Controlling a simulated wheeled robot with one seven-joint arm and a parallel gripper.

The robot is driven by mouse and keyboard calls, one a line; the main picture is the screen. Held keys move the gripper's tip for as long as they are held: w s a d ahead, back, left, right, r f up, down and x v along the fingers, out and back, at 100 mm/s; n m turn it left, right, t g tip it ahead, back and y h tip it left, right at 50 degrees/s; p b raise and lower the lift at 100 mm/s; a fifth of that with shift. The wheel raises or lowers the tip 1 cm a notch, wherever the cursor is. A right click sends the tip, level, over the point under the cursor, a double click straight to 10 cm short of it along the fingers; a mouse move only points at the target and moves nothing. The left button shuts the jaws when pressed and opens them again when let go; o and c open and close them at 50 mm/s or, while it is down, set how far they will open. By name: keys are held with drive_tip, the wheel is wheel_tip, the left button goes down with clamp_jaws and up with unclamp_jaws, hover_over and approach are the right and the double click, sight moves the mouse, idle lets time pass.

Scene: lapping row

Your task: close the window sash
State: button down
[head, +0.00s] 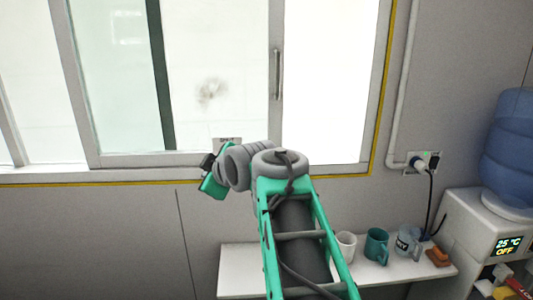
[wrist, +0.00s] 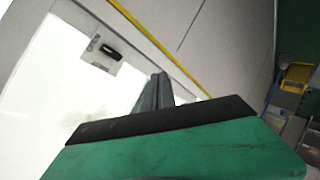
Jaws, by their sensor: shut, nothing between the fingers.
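The window sash (head: 277,120) is a grey-framed sliding pane in the head view, with a vertical bar handle (head: 278,75) on its right stile. A bright white opening (head: 325,90) lies between this stile and the right side of the window frame. My gripper (head: 208,168) is at the lower part of the window, left of the handle and apart from it. In the wrist view, its grey fingers (wrist: 156,92) are together and empty beyond the green and black body. Whether they touch the window cannot be told.
A small plate (wrist: 103,50) with a dark mark is near the fingers. A yellow strip (head: 380,90) edges the window. Below right, a shelf (head: 235,265) holds a white mug (head: 345,246) and a teal mug (head: 376,246), near a water dispenser (head: 475,225).

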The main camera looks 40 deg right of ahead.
drive_tip(key=d+n+t+h+b, duration=0.1)
drive_tip(key=d+n+t+b, duration=0.15)
drive_tip(key=d, duration=0.55)
drive_tip(key=n+t+h+b, duration=0.2)
drive_tip(key=n+t+b, duration=0.1)
drive_tip(key=n+b, duration=0.15)
approach(261, 117)
drive_tip(key=a, duration=0.4)
drive_tip(key=shift+g, duration=0.25)
drive_tip(key=p+x, duration=0.1)
drive_tip(key=x, duration=0.2)
drive_tip(key=p+x, duration=0.1)
drive_tip(key=x, duration=0.2)
drive_tip(key=p+x, duration=0.1)
drive_tip(key=x, duration=0.2)
drive_tip(key=shift+d+r, duration=0.15)
drive_tip(key=shift+r, duration=0.15)
drive_tip(key=s+d, duration=0.2)
drive_tip(key=shift+d+p, duration=0.25)
drive_tip(key=shift+p, duration=0.15)
drive_tip(key=shift+s+d+f, duration=0.1)
drive_tip(key=shift+s+d, duration=0.15)
